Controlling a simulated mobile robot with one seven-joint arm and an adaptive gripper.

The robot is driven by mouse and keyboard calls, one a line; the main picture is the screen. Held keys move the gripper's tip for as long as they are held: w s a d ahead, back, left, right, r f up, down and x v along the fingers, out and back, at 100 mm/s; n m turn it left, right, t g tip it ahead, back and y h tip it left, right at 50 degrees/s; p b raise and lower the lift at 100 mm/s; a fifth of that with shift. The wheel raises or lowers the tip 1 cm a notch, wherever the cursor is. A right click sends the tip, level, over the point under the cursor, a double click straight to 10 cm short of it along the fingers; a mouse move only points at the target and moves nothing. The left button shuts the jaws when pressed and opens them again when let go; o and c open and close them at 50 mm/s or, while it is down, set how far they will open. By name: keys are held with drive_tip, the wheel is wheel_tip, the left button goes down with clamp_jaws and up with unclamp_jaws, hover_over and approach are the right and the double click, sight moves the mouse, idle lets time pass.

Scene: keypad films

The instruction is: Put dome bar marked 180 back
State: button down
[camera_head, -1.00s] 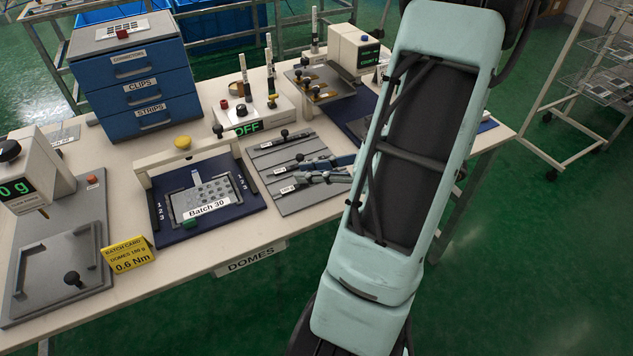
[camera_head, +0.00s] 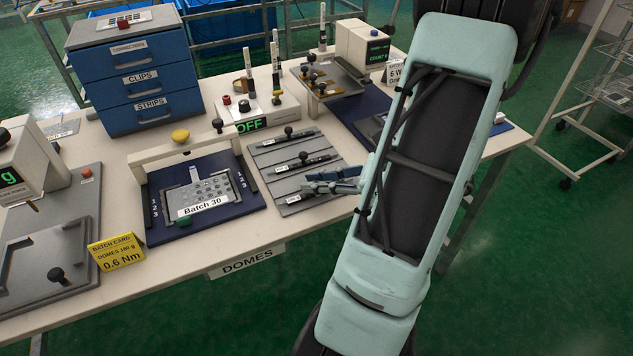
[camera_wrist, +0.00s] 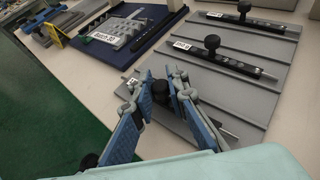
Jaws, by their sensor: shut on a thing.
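My gripper (camera_head: 312,186) is over the front groove of the grey grooved rack (camera_head: 284,167). In the wrist view its blue fingers (camera_wrist: 160,86) close around a dark knob (camera_wrist: 160,90) of a bar. The bar's thin silver end (camera_wrist: 229,133) sticks out at lower right, low over the rack; I cannot tell whether it touches. The fingers hide most of this bar, and its marking cannot be read. Two other black-knobbed dome bars lie in the rack, a middle one (camera_head: 303,160) and a back one (camera_head: 289,136). A small label (camera_head: 293,198) sits at the front groove.
Left of the rack is a blue fixture with a plate marked Batch 30 (camera_head: 205,207) and a raised bar with a yellow knob (camera_head: 180,136). A yellow batch card (camera_head: 117,251) reads DOMES 180 g. A box showing OFF (camera_head: 250,125) stands behind. Bare table lies in front of the rack.

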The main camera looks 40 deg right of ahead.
drive_tip(key=c, duration=1.9)
unclamp_jaws()
drive_tip(key=shift+f, duration=0.1)
drive_tip(key=shift+r, duration=0.2)
drive_tip(key=p+v, duration=0.2)
drive_tip(key=v, duration=1)
